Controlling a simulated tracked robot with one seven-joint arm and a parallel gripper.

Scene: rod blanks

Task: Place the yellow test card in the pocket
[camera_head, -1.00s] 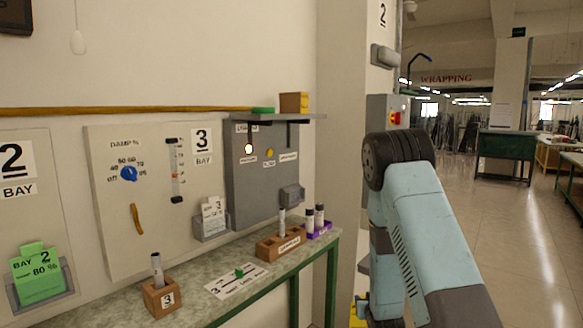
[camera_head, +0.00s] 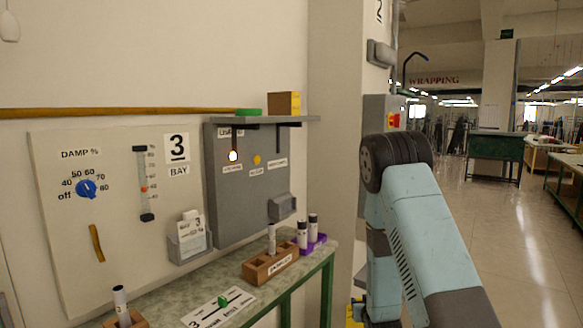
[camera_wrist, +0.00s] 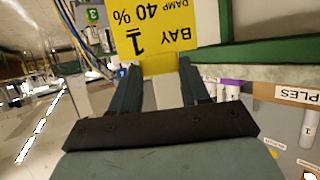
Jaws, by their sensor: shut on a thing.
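The yellow test card (camera_wrist: 155,28) shows in the wrist view with upside-down print reading BAY 1, DAMP 40 %. My gripper (camera_wrist: 160,68) is shut on the card's edge, and the card extends beyond the fingertips. In the head view my arm is at the right; my gripper and the card are out of sight there. A grey pocket (camera_head: 188,248) on the bay 3 panel holds a white card (camera_head: 191,231) marked 3. No bay 1 pocket is seen in the head view.
A bench (camera_head: 200,290) below the panels carries a wooden rod block (camera_head: 262,272), a purple rod holder (camera_head: 320,240) and a white strip (camera_head: 200,318) with a green marker. A shelf (camera_head: 270,120) juts out above the grey panel (camera_head: 222,190). Open floor (camera_head: 490,240) lies at the right.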

